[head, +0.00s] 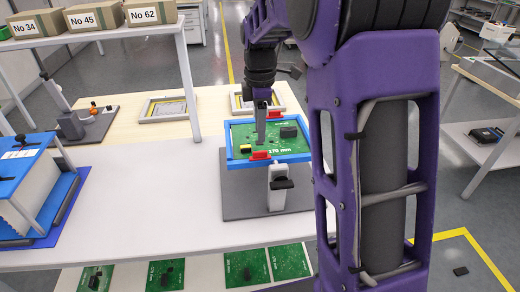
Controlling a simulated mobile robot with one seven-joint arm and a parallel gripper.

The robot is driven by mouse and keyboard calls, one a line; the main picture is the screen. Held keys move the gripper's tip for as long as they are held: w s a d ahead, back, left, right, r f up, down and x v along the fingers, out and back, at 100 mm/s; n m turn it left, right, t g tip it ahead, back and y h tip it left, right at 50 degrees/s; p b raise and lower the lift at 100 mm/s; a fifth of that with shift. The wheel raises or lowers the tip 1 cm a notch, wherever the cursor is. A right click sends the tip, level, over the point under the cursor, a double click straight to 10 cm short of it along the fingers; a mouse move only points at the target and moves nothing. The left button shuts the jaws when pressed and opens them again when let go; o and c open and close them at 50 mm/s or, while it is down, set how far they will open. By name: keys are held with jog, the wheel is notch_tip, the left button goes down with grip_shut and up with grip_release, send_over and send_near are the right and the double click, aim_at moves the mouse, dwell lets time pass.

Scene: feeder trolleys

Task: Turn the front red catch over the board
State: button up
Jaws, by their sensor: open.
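A green board (242,132) marked "175 mm" lies in a blue frame (235,163), held above a grey base plate (240,198). The front red catch (260,156) sits at the frame's front edge. Whether it lies over the board or clear of it is too small to tell. My gripper (261,140) points down over the board, behind the front catch, and looks empty. It is open, though the gap between its fingers is hard to see from here.
A white stand with a black handle (280,184) rises in front of the frame. A blue fixture (25,185) stands at the left. Boxes (95,16) sit on a shelf above. Grey frames (165,108) lie behind. The white table (150,205) between is clear.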

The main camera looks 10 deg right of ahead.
aim_at(260, 152)
notch_tip(260, 152, down, 7)
jog(key=shift+r+b, duration=0.1)
jog(key=shift+b, duration=0.2)
grip_shut()
